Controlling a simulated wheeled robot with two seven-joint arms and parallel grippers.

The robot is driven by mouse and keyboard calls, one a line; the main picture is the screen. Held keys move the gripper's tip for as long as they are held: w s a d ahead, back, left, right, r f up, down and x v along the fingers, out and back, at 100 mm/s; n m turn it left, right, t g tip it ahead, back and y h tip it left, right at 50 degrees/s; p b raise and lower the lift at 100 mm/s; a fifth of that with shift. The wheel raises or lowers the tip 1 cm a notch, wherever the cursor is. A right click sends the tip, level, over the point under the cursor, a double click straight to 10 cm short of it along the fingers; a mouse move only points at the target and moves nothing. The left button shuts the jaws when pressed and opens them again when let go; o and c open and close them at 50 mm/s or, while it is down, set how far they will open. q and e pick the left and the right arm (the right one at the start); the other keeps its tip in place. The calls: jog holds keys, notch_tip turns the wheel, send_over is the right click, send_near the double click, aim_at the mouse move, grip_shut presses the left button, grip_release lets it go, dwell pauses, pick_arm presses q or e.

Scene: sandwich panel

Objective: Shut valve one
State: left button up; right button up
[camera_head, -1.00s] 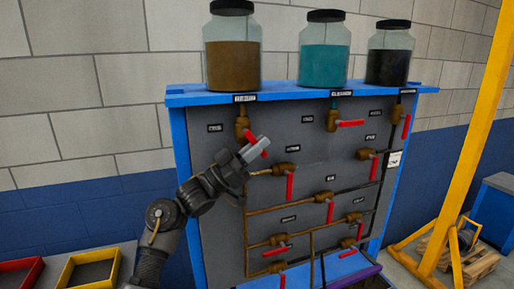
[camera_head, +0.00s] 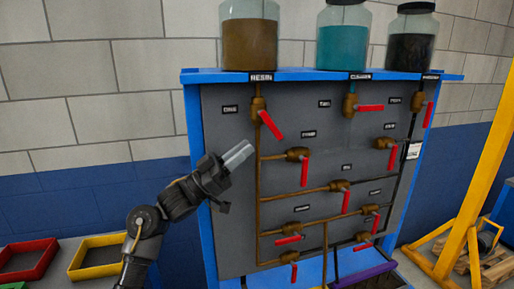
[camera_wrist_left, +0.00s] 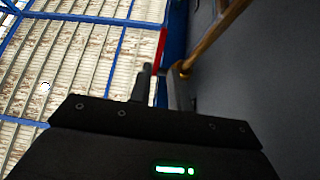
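Valve one (camera_head: 258,106) is the brass valve under the resin jar, beside a label reading ONE (camera_head: 230,109). Its red handle (camera_head: 271,125) slants down to the right, between in line with and across the vertical pipe. My left gripper (camera_head: 238,156) is below and left of that handle, in front of the panel and apart from the handle in the head view. A red handle (camera_wrist_left: 161,52) shows past the fingertips in the left wrist view. My right gripper is out of view.
The panel (camera_head: 225,235) carries several other red-handled valves, close below and right of my gripper. The blue shelf (camera_head: 300,74) above holds three jars. Red (camera_head: 28,262) and yellow (camera_head: 97,270) bins stand at lower left. A yellow post (camera_head: 475,150) stands at right.

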pick_arm(q)
jog(key=shift+v, duration=0.8)
